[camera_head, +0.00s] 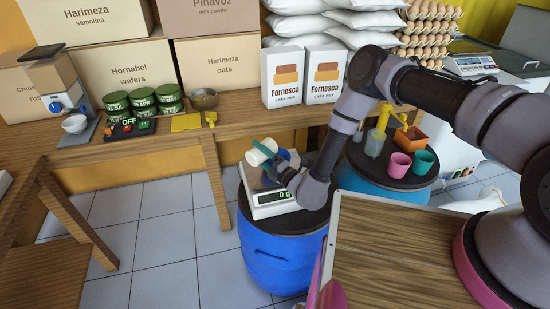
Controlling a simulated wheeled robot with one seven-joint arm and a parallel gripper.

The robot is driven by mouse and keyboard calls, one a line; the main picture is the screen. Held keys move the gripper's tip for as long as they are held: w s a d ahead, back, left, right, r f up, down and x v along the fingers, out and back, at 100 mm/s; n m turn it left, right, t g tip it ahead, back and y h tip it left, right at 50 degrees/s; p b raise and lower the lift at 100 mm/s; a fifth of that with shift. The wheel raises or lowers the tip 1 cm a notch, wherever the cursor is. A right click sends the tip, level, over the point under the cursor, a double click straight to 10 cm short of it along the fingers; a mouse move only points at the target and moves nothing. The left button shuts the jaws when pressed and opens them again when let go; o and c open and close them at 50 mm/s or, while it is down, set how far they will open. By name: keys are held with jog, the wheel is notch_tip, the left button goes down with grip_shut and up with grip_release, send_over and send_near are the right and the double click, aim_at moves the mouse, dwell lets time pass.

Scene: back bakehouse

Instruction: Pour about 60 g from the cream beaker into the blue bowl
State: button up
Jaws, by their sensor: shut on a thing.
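The cream beaker (260,153) is held tilted by my gripper (275,164), above a scale (272,205) on a blue barrel. The gripper is shut on it; its fingers are small and partly hidden. A blue rounded shape, apparently the blue bowl (284,155), shows behind the gripper at the scale. My wrist hides much of it, so I cannot tell how the beaker's mouth lies over it. The scale's display (284,195) reads 0 g. I see no stream of contents.
The wooden bench (110,148) behind holds cartons, green tins and a metal bowl (203,99).

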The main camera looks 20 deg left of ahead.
jog(key=shift+w+d+r+m+t, duration=0.1)
jog(key=shift+w+r+m+t, duration=0.1)
jog(key=shift+m, duration=0.4)
jog(key=shift+w+d+r+m+t, duration=0.1)
jog(key=shift+r+m+t, duration=0.1)
jog(key=shift+m, duration=0.4)
dwell(1.0)
jog(key=shift+w+f+m, duration=0.1)
jog(key=shift+f+m, duration=0.1)
jog(key=shift+m, duration=0.3)
dwell(1.9)
jog(key=shift+r, duration=0.1)
